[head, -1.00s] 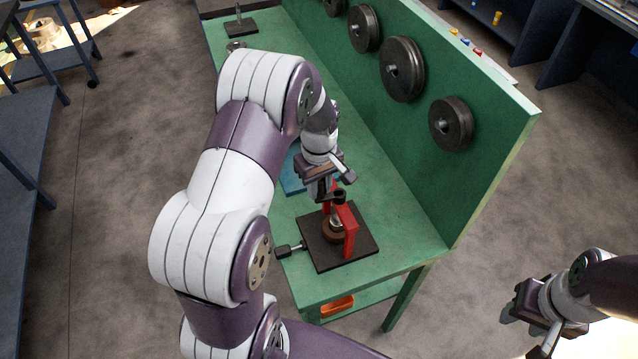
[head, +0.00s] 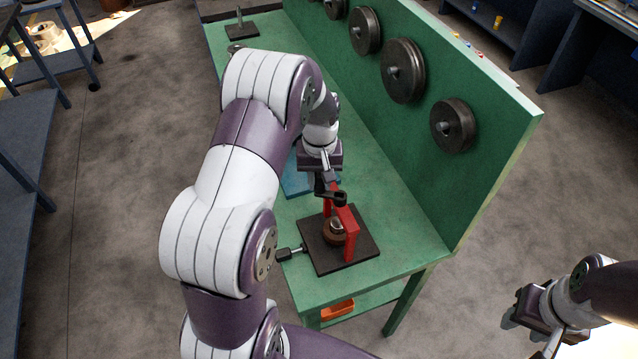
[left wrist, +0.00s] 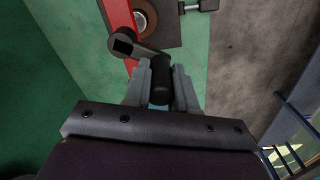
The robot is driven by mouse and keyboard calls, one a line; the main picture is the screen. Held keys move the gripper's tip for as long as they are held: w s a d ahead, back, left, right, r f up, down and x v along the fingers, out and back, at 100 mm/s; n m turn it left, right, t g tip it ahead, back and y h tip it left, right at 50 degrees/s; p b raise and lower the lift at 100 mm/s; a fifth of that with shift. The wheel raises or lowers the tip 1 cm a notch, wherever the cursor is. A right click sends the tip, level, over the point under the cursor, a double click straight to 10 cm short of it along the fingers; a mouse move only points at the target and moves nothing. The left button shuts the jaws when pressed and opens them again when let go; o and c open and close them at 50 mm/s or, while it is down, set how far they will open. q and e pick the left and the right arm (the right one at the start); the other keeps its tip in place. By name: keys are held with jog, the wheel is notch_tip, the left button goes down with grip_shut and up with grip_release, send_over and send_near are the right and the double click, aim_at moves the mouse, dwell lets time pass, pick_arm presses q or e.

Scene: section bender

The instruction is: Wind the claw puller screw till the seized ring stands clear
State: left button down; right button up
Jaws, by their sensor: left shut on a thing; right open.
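The red claw puller (head: 349,222) stands on a dark square plate (head: 352,256) at the near end of the green bench. A brown ring (head: 332,234) sits under its bridge; whether it touches the plate is unclear. A black crank (head: 335,198) tops the puller; its arm and hub also show in the left wrist view (left wrist: 128,46). My left gripper (head: 322,184) is shut on the upright crank handle (left wrist: 161,80), above and beyond the puller. The screw is mostly hidden. My right gripper (head: 530,325) is open and empty, off the bench at the lower right.
A green upright panel (head: 470,180) with several dark discs borders the bench on the right. A blue mat (head: 294,180) lies behind the puller. A black-handled tool (head: 288,253) juts left of the plate. An orange thing (head: 338,308) lies on the lower shelf.

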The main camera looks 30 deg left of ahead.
pick_arm(q)
jog(key=w+m, duration=0.1)
jog(key=m, duration=0.1)
jog(key=w+m, duration=0.1)
jog(key=m, duration=0.2)
jog(key=w+m+b, duration=0.1)
jog(key=m, duration=0.2)
jog(key=shift+w+d+r, duration=0.1)
jog(key=shift+w+d, duration=0.1)
jog(key=shift+w, duration=0.2)
jog(key=m, duration=0.1)
jog(key=w+m, duration=0.1)
jog(key=m, duration=0.1)
jog(key=d+m, duration=0.1)
jog(key=shift+w+d+m, duration=0.1)
jog(key=shift+w+m, duration=0.15)
jog(key=shift+m, duration=0.05)
jog(key=shift+w+d+r+m+b, duration=0.1)
jog(key=shift+w+d+m+b, duration=0.15)
jog(key=shift+m, duration=0.6)
jog(key=shift+w+d+m+b, duration=0.15)
jog(key=shift+d+m, duration=0.2)
jog(key=shift+m, duration=0.5)
jog(key=c, duration=0.9)
grip_release()
jog(key=shift+s, duration=0.1)
